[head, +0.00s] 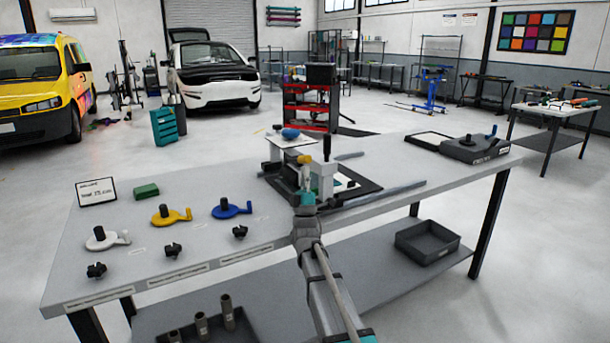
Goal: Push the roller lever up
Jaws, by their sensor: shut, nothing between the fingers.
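A small roller machine (322,181) with pale upright posts stands on a black base near the middle of the grey workbench. A black upright handle (327,146) rises from its right post and looks like the roller lever. A yellow-orange knob (305,159) shows just left of it. My arm reaches up from the bottom of the head view, and my gripper (306,184) is in front of the machine, close to the post and below the black handle. It is shut and empty. The fingertips are small, and I cannot tell whether they touch the lever.
The workbench (200,200) holds white, yellow and blue crank-shaped parts (172,215), black knobs, a green block (146,191) and a sign at left. A dark grey device (474,149) stands at far right. A metal bar (385,194) lies right of the machine.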

